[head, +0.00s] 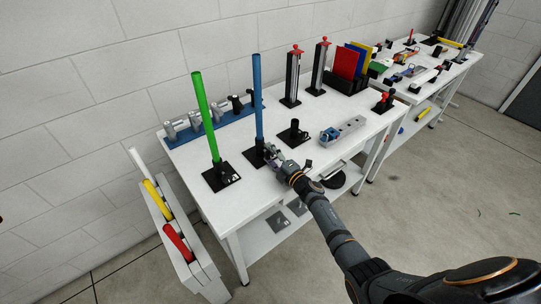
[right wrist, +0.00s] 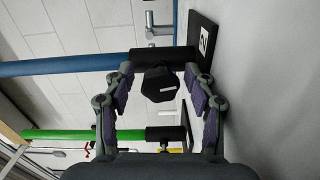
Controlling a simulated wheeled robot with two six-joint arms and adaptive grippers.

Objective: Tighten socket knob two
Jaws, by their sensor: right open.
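The blue rod (head: 258,98) stands upright in the black socket marked 2 (head: 258,154) on the white table. In the right wrist view the blue rod (right wrist: 60,65) lies sideways, and its socket base (right wrist: 202,45) shows the number 2. The socket's black faceted knob (right wrist: 158,85) faces my camera. My right gripper (head: 273,158) is at this socket, low over the table. In the right wrist view its fingers (right wrist: 160,78) are open, one on each side of the knob, with gaps visible. My left gripper is not in view.
A green rod (head: 205,115) stands in a socket to the left. An empty black socket (head: 294,132) stands to the right. Behind is a blue rail with metal clamps (head: 208,126). A grey block with a blue part (head: 343,130) lies further right. The table's front left is clear.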

